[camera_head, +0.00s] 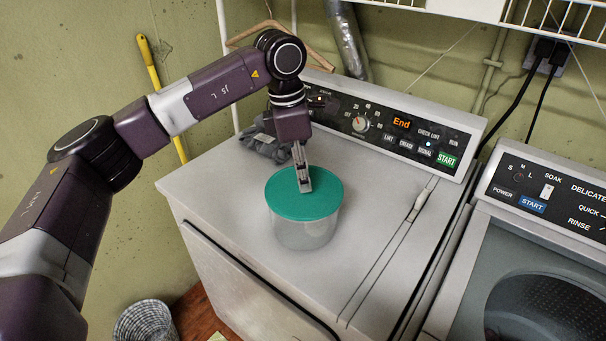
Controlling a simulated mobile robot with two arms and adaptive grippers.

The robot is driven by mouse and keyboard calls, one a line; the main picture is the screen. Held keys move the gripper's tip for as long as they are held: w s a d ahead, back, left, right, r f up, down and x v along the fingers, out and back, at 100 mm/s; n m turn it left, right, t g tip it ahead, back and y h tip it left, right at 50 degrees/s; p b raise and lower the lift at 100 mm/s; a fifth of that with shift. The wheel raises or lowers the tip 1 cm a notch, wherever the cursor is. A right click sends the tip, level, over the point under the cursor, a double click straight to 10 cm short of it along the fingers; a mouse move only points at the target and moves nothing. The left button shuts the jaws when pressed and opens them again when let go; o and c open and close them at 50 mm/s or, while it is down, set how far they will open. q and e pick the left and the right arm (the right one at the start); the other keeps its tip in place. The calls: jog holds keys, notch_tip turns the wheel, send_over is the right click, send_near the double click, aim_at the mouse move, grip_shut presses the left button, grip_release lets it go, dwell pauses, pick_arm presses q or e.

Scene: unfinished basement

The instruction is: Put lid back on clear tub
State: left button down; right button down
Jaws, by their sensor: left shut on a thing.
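A clear round tub (304,236) stands upright on top of the white dryer. The round green lid (311,201) lies level over the tub's mouth and covers it. From this view I cannot tell whether the lid is pressed down all the way round. The fingertips hide a small part of the lid. My right gripper is not in view.
The dryer top (225,185) is mostly clear around the tub. A dark grey cloth (262,146) lies behind it, near the control panel (385,125). A washer (545,240) stands at the right. A wire shelf (480,12) hangs above.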

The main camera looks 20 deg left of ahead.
pick_arm(q)
jog(key=c, duration=1.2)
grip_release()
jog(key=shift+o, duration=0.2)
jog(key=shift+r+p, duration=2.3)
jog(key=shift+r, duration=1.25)
jog(key=shift+c, duration=0.5)
grip_shut()
